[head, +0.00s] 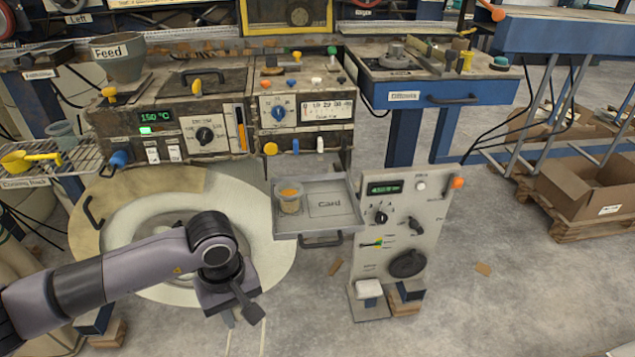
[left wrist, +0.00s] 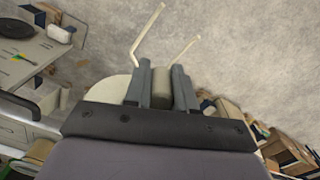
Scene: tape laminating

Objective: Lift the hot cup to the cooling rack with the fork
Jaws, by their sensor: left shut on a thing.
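The hot cup appears to be the small clear cup with orange contents (head: 290,197), standing upright in the grey tray marked Card (head: 346,223). The wire cooling rack (head: 78,160) is at the far left. My left gripper (head: 243,300) is low, in front of the tray and apart from the cup. In the left wrist view, my left gripper (left wrist: 162,88) is shut on the grey handle of the fork (left wrist: 162,90). Its two thin pale prongs stick out beyond the fingers; they show faintly in the head view (head: 229,338). My right gripper is not in view.
A grey-blue cup (head: 62,132) and a yellow scoop (head: 24,160) are on the rack. The heater panel reading 150 °C (head: 170,135) stands behind. A white control panel (head: 405,225) is right of the tray. Floor at the right front is mostly clear.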

